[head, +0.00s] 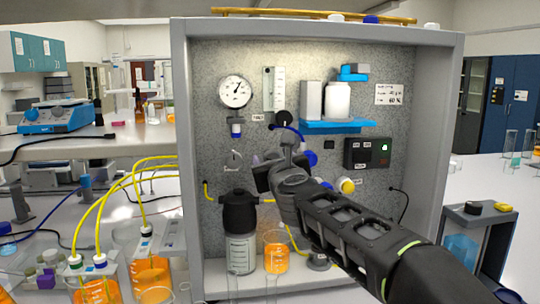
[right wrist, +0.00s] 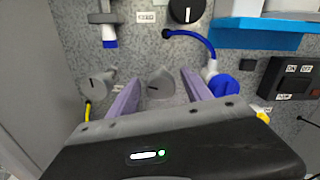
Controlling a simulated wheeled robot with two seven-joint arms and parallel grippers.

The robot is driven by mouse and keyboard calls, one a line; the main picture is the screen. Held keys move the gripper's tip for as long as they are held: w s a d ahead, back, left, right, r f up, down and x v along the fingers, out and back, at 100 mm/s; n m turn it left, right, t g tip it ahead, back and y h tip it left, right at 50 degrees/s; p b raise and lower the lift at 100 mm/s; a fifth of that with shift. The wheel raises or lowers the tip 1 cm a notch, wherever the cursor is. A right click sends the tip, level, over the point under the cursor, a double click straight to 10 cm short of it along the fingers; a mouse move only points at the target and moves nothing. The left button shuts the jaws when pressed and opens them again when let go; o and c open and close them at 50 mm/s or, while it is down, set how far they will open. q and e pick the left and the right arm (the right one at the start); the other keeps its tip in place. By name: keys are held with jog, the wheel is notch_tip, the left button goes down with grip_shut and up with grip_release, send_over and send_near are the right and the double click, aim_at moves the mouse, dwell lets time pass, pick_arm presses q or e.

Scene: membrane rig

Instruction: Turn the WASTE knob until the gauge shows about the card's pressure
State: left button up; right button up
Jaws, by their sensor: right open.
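The round white gauge (head: 236,92) is at the panel's upper left; its needle points up and right, and its scale is too small to read. The white card (head: 389,94) at the upper right shows what looks like 60; its unit is unclear. My right gripper (head: 280,168) is at the panel, open. In the right wrist view its fingers (right wrist: 162,76) stand either side of a grey knob (right wrist: 160,84); contact cannot be told. A second grey knob (right wrist: 97,86) is to the left, also in the head view (head: 234,160). I cannot read which is WASTE. My left gripper is not in view.
A blue shelf (head: 338,127) and a black switch box (head: 367,153) are to the right. A black-capped bottle (head: 240,220) and an orange-filled beaker (head: 277,255) stand below.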

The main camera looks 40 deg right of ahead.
aim_at(270, 155)
jog(key=x, duration=0.3)
jog(key=shift+w, duration=0.1)
jog(key=shift+c, duration=0.4)
grip_shut()
